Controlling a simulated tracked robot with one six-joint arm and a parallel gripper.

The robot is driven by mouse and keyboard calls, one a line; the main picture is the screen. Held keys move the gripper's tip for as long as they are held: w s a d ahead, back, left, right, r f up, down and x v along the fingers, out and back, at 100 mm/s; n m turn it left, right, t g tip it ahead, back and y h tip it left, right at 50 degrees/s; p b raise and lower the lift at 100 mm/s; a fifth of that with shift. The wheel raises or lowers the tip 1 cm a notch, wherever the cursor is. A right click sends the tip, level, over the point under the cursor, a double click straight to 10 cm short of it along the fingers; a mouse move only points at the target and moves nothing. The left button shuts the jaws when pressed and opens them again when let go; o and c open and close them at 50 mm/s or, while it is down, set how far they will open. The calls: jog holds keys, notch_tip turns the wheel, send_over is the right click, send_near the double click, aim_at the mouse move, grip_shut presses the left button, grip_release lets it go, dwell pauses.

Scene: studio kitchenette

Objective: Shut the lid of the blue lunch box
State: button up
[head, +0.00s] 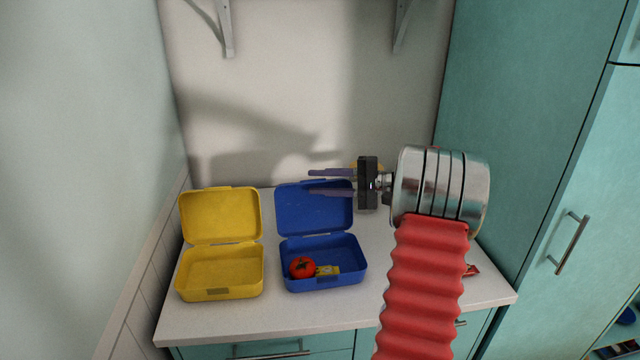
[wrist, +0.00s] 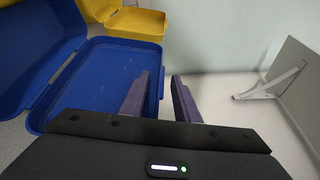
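The blue lunch box (head: 345,275) stands on the counter with its lid (head: 290,208) raised upright at the back. In the wrist view the blue lid (wrist: 105,65) is close, left of the fingers, and part of the box (wrist: 35,40) shows at the left edge. My gripper (head: 309,182) is open and empty, its two purple fingers pointing left at the height of the lid's upper part. In the wrist view my gripper (wrist: 160,75) has a gap between its fingers, near the lid's edge. I cannot tell whether a finger touches the lid.
A tomato (head: 303,267) and a small yellow item (head: 327,271) lie inside the blue box. An open yellow lunch box (head: 220,272) stands to its left. The wall is close behind; a tall teal cabinet (head: 530,130) stands at the right. The counter's front strip (head: 330,312) is clear.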

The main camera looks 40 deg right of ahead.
grip_shut()
dwell(0.5)
jog(key=shift+a, duration=0.25)
jog(key=shift+d, duration=0.2)
